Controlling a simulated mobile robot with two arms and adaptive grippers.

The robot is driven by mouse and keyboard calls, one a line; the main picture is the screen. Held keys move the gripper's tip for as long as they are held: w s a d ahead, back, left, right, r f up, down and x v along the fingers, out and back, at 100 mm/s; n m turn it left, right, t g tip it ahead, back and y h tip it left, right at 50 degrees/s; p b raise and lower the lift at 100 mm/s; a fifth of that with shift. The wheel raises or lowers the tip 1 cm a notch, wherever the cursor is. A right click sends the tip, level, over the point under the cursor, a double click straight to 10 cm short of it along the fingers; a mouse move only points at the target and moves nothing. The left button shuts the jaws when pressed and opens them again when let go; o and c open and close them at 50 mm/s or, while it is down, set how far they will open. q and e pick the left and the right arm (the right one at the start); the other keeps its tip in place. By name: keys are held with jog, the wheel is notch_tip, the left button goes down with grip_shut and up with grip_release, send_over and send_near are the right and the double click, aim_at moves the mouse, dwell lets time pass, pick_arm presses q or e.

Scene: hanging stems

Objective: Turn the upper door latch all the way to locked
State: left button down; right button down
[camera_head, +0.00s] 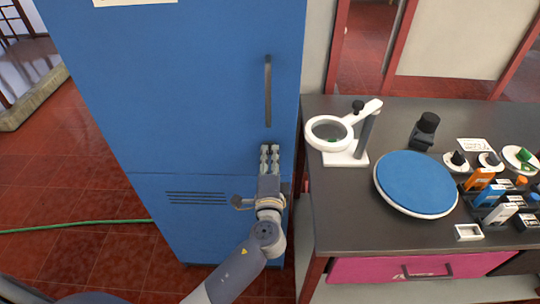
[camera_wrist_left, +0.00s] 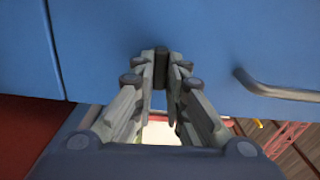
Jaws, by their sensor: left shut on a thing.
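A blue cabinet has an upper door (camera_head: 190,80), which also fills the top of the left wrist view (camera_wrist_left: 240,35). A long dark vertical handle (camera_head: 268,90) is on its right side; a dark bar handle (camera_wrist_left: 285,90) shows at the right of the left wrist view. My left gripper (camera_head: 270,149) is at the door below the handle, near the seam. In the left wrist view, its fingers (camera_wrist_left: 160,68) are shut on a small dark latch (camera_wrist_left: 160,55). The fingers hide most of the latch, so I cannot tell how far it is turned. My right gripper is not in view.
A lower blue panel (camera_head: 160,225) with vent slots is below the seam. A dark table (camera_head: 345,225) stands close on the right, bearing a magnifier (camera_head: 328,134), a blue round turntable (camera_head: 415,182) and several small items. A green hose (camera_head: 70,226) lies on the red floor at left.

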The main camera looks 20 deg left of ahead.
pick_arm(q)
jog(key=shift+m, duration=0.4)
jog(key=c, duration=1.6)
grip_release()
jog(key=v, duration=1.2)
